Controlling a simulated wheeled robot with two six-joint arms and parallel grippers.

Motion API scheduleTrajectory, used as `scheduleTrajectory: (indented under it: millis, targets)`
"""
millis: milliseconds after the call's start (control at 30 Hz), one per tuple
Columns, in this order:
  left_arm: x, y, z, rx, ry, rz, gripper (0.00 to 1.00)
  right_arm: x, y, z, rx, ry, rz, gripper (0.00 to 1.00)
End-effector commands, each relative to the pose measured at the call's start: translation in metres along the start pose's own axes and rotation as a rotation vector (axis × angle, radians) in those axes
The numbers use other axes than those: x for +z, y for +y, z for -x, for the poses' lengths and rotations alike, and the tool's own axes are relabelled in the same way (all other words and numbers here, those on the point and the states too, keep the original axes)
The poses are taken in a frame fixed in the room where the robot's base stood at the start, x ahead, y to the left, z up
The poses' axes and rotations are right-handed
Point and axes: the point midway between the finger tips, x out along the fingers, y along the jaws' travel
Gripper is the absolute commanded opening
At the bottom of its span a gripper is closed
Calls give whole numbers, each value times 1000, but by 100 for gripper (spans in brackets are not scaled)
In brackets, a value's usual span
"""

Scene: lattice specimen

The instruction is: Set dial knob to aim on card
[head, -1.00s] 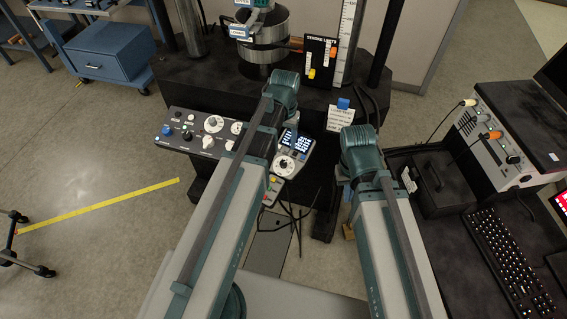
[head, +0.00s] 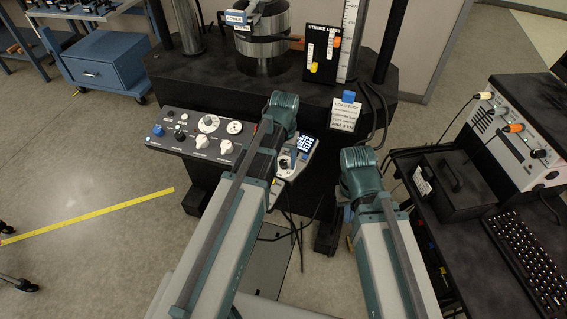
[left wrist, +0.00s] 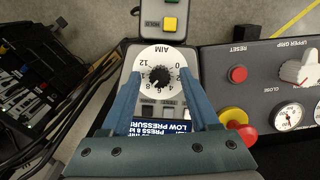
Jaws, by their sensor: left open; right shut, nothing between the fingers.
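The AIM dial knob (left wrist: 160,76) is black and ridged, on a round white numbered face (left wrist: 144,58) in the left wrist view. I cannot tell exactly which number it points at. My left gripper (left wrist: 160,84) is open, with one blue finger on each side of the knob in the picture; contact is not clear. The white card (head: 344,115) stands under a blue clip and seems to read "AIM 3 kN". My right gripper (head: 348,214) is shut and empty, away from the panel.
The control panel (head: 172,143) carries other knobs, a gauge and buttons. A red RESET button (left wrist: 238,74) and a red knob on yellow (left wrist: 248,134) lie beside the dial. Cables hang below.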

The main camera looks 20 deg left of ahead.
Motion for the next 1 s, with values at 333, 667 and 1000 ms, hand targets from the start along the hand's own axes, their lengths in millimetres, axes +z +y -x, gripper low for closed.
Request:
scheduleTrajectory:
  millis: [333, 667, 1000]
  targets:
    - [0, 0, 1, 0, 0, 0, 28, 0, 0, 1, 0, 0, 0, 0]
    - [0, 0, 1, 0, 0, 0, 0, 0, 0, 1, 0, 0, 0, 0]
    - [0, -1, 0, 23, 0, 88, 0, 0, 0, 0, 0, 0, 0, 0]
